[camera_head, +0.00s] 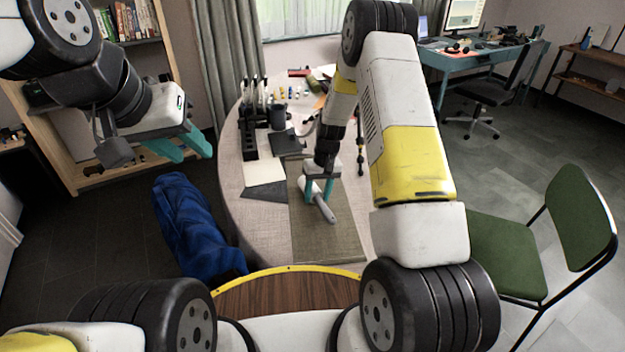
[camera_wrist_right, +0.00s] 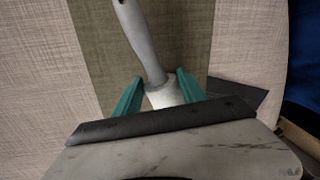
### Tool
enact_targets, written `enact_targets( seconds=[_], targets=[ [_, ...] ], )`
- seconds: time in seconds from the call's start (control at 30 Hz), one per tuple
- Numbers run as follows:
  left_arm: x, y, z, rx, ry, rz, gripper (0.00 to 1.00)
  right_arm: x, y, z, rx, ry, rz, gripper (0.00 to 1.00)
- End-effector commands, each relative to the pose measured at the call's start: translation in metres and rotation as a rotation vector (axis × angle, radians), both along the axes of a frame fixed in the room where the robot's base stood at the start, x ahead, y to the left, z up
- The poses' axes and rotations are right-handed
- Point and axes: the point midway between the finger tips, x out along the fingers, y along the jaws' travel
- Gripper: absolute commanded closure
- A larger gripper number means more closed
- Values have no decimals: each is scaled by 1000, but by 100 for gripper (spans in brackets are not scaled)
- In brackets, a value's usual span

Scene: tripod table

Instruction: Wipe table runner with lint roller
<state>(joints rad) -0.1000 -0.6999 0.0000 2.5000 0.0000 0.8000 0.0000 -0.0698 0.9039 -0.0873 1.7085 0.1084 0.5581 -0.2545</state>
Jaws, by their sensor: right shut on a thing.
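The table runner (camera_head: 325,241) is an olive-grey strip along the near part of the round table (camera_head: 262,218). It also shows as a darker band in the right wrist view (camera_wrist_right: 108,42). My right gripper (camera_head: 318,193) is over the runner, shut on the lint roller (camera_head: 324,211). In the right wrist view, the roller's white head (camera_wrist_right: 164,96) is between the teal fingers and its grey handle (camera_wrist_right: 140,40) points away. I cannot tell whether the roller touches the runner. My left gripper (camera_head: 184,147) is empty, fingers apart, left of the table.
A black rack (camera_head: 248,140), a dark pad (camera_head: 285,143) and a cream sheet (camera_head: 264,172) lie left of the runner. Several small items crowd the table's far side. A blue cloth-like object (camera_head: 190,225) is left of the table, a green chair (camera_head: 510,250) right.

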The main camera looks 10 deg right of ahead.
Motion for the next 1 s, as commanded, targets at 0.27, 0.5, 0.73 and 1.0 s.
enact_targets(
  seconds=[0.27,0.5,0.73,1.0],
  targets=[
    [0,0,0,0,0,0,64,17,-1,-1,-2,-2,-1,85],
    [0,0,0,0,0,0,64,37,-1,0,-1,-1,0,85],
    [0,0,0,0,0,0,64,43,0,1,-1,0,0,85],
    [0,0,0,0,0,0,64,67,0,-1,-1,-2,0,85]
  ],
)
